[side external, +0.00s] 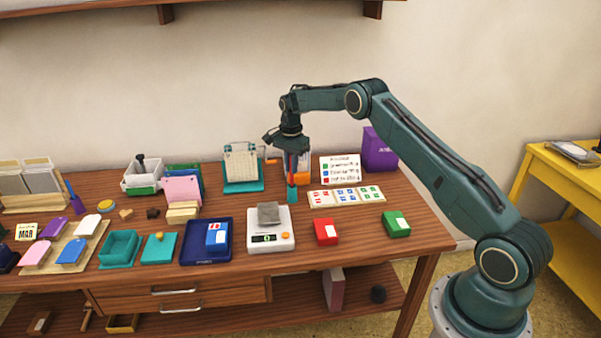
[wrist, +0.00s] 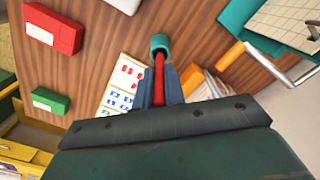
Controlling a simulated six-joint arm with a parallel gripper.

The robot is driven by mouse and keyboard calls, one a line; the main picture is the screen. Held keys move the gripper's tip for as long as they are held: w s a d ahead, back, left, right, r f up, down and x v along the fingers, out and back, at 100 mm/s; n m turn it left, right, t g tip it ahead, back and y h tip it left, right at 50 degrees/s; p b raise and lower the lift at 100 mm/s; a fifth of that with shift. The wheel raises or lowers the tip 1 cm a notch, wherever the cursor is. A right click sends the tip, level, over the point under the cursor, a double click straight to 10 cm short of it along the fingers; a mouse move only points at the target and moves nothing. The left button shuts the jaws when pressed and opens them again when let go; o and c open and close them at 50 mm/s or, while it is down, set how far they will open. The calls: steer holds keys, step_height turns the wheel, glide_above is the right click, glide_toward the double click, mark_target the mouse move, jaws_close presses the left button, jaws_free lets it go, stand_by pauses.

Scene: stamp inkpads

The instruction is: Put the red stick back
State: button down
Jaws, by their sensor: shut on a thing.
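My gripper (side external: 291,173) is shut on the red stick (wrist: 159,76), which points down between the two fingers in the wrist view. In the side view only a small red part of the stick (side external: 291,179) shows below the fingers. Directly under it stands a small teal cup (side external: 292,196), which is also at the stick's far end in the wrist view (wrist: 160,42). The stick's lower end is at the cup's mouth; I cannot tell how far inside it is.
A card with colored marks (side external: 347,195) lies right of the cup. An orange-based holder (side external: 303,177) stands close behind. A teal rack (side external: 243,167) is to the left. A scale (side external: 271,236) with a grey block, a red box (side external: 326,232) and a green box (side external: 396,224) are in front.

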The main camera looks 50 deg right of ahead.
mark_target(292, 186)
steer(key=shift+f, duration=2.1)
steer(key=shift+f, duration=0.15)
steer(key=c, duration=1.5)
jaws_free()
step_height(292, 186, up, 12)
steer(key=shift+r, duration=0.2)
